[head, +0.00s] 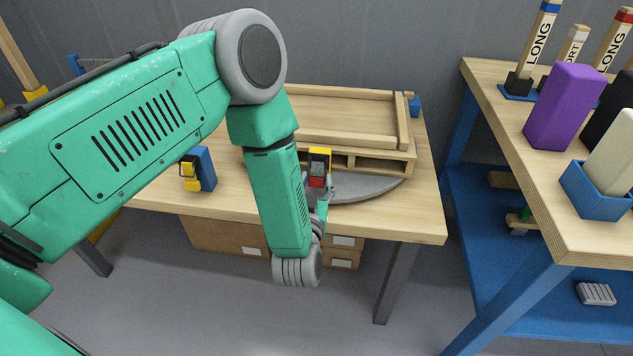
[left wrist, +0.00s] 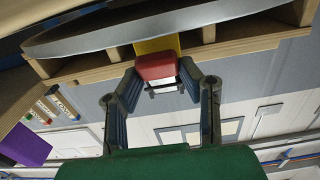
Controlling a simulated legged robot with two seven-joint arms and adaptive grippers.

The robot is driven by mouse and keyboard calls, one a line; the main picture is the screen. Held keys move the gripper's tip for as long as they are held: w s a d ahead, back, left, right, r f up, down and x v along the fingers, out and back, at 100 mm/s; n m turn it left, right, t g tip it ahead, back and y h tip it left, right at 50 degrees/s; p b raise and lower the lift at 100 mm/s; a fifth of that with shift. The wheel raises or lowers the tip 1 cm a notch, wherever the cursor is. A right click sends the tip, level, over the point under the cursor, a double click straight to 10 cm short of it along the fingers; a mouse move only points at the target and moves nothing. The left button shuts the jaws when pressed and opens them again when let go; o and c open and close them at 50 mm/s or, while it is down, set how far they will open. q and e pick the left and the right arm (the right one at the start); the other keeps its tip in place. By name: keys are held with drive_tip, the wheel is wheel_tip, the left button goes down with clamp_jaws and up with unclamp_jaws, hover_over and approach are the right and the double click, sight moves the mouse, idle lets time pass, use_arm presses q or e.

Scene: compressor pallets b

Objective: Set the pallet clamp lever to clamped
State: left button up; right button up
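The pallet clamp lever has a red grip (head: 317,182) below a yellow part (head: 319,153), at the front side of the wooden pallet. In the left wrist view the red grip (left wrist: 156,66) is at upper centre, with the yellow part behind it. My left gripper (head: 318,190) is at the lever, partly hidden by my arm in the head view. In the left wrist view its two fingers (left wrist: 158,72) stand apart on either side of the red grip; I cannot tell whether they touch it. My right gripper is not in view.
The pallet (head: 345,137) rests on a grey round plate (head: 375,188) on a wooden table (head: 422,215). A blue and yellow device (head: 200,170) stands left of my arm. A second bench (head: 510,140) on the right holds a purple block (head: 565,105) and other blocks.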

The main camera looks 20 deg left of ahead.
use_arm(q)
drive_tip(key=shift+w+f+t+b, duration=0.2)
drive_tip(key=shift+f+t+b, duration=0.4)
drive_tip(key=shift+b, duration=0.4)
drive_tip(key=shift+w+r+t+y+b, duration=0.15)
drive_tip(key=shift+t+y+b, duration=0.15)
drive_tip(key=shift+t, duration=0.3)
drive_tip(key=shift+r, duration=0.1)
drive_tip(key=o, duration=1.1)
drive_tip(key=shift+s, duration=0.25)
drive_tip(key=shift+v, duration=3.45)
